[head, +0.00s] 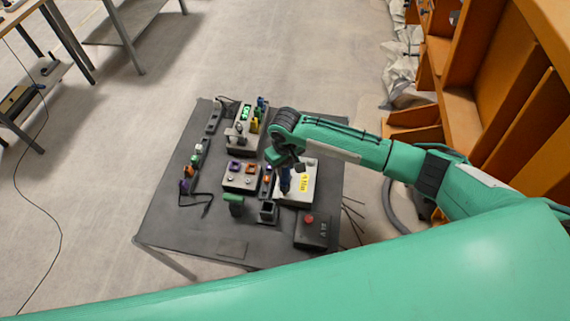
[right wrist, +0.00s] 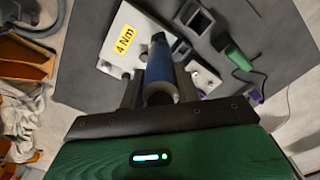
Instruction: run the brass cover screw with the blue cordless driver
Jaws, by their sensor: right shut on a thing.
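My right gripper (head: 286,181) is shut on the blue cordless driver (right wrist: 158,62), which shows between the two fingers in the right wrist view. In the head view the driver (head: 285,183) is a small dark blue upright shape, partly hidden by my wrist. It is over the left part of a pale cover plate (head: 309,170) with a yellow "4 Nm" label. The plate also shows in the right wrist view (right wrist: 113,40). I cannot make out the brass cover screw or whether the driver's tip touches anything. My left gripper is not in view.
Left of the plate is a pale block (head: 240,186) with purple and orange parts. In front are a green-handled tool (head: 235,200), an empty black square holder (head: 268,211) and a black box with a red button (head: 313,232). A unit with a green display (head: 245,112) stands behind.

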